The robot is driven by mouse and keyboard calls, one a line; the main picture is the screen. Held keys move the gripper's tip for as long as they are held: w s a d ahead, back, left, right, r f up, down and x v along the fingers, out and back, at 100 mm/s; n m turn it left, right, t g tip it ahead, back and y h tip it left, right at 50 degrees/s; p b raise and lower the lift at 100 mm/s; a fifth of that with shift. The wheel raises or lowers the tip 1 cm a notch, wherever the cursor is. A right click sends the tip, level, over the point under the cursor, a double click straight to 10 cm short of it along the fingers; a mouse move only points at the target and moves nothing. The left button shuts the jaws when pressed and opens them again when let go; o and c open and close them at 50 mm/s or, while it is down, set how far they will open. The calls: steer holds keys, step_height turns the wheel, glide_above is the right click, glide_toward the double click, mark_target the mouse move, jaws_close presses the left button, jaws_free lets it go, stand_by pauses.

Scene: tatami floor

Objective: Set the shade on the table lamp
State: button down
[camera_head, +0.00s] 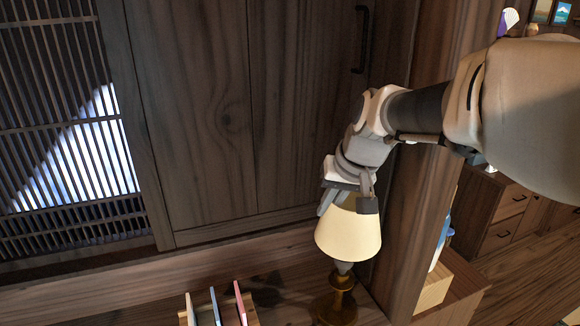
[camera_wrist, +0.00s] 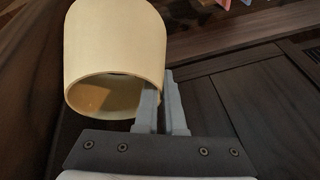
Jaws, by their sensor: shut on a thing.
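The cream lampshade (camera_head: 348,236) hangs wide end down from my gripper (camera_head: 352,196). In the wrist view my gripper (camera_wrist: 159,90) is shut on the wall of the shade (camera_wrist: 115,40) at its narrow upper rim. The brass-coloured lamp base (camera_head: 338,306) stands on the wooden surface right below the shade. A greyish upper part of the lamp (camera_head: 343,268) shows just under the shade's lower rim. The inside of the shade hides whether it touches the lamp. The lamp is hidden in the wrist view.
A small wooden rack (camera_head: 250,307) with several thin upright coloured items stands left of the lamp. A wooden post (camera_head: 403,220) rises close on the right. A pale box (camera_head: 433,290) lies beyond it. Sliding wooden panels (camera_head: 205,110) stand behind.

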mark_target(326, 224)
steer(key=shift+w, duration=0.1)
steer(key=shift+f+b, duration=1.55)
steer(key=shift+f, duration=0.55)
step_height(326, 224, down, 9)
steer(key=b, duration=0.7)
steer(key=shift+r+b, duration=0.2)
steer(key=shift+b, duration=0.15)
stand_by(4.3)
